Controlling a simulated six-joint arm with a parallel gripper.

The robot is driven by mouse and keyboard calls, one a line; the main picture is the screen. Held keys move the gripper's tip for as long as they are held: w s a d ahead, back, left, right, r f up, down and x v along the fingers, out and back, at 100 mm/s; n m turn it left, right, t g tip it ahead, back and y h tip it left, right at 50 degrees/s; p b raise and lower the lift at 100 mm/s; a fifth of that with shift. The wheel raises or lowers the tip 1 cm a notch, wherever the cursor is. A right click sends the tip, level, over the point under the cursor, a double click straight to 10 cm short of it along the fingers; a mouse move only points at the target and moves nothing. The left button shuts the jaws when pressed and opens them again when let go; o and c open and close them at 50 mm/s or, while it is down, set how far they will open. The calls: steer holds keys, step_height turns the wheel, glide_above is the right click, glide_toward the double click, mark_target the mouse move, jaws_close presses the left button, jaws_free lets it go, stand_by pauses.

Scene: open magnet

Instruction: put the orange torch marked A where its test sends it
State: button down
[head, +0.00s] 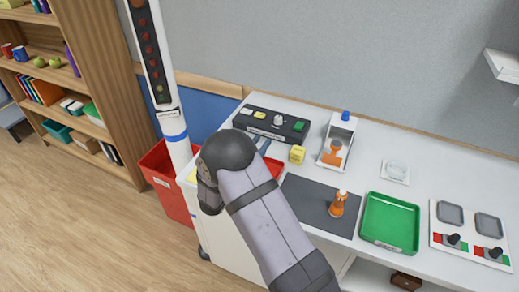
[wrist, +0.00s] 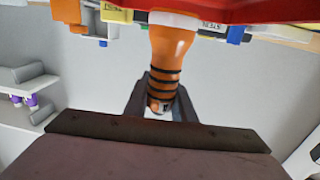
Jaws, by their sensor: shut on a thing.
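In the wrist view my gripper (wrist: 161,92) is shut on an orange torch (wrist: 171,52) with dark rings round its body. The torch's wide end points to the top of the picture, against or close in front of a red tray (wrist: 235,12); I cannot tell if they touch. No letter A is readable on it. In the head view my arm hides the gripper and the held torch. Part of the red tray (head: 274,167) shows beside my arm. A second orange object (head: 338,204) stands on a dark mat (head: 305,200).
A green tray (head: 390,222) lies right of the mat, beside a white switch panel (head: 468,238). Behind are a black panel (head: 262,129), a yellow cube (head: 297,154), a white stand (head: 346,126) with an orange part, and a white dish (head: 397,170). A red bin (head: 168,190) stands on the floor.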

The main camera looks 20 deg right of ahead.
steer(key=shift+f, duration=1.25)
steer(key=shift+f, duration=0.2)
steer(key=c, duration=1.5)
jaws_free()
steer(key=shift+r, duration=0.1)
steer(key=shift+r+p, duration=0.2)
steer(key=shift+p, duration=0.1)
steer(key=b+v, duration=0.4)
steer(key=v, duration=0.8)
steer(key=shift+f, duration=0.1)
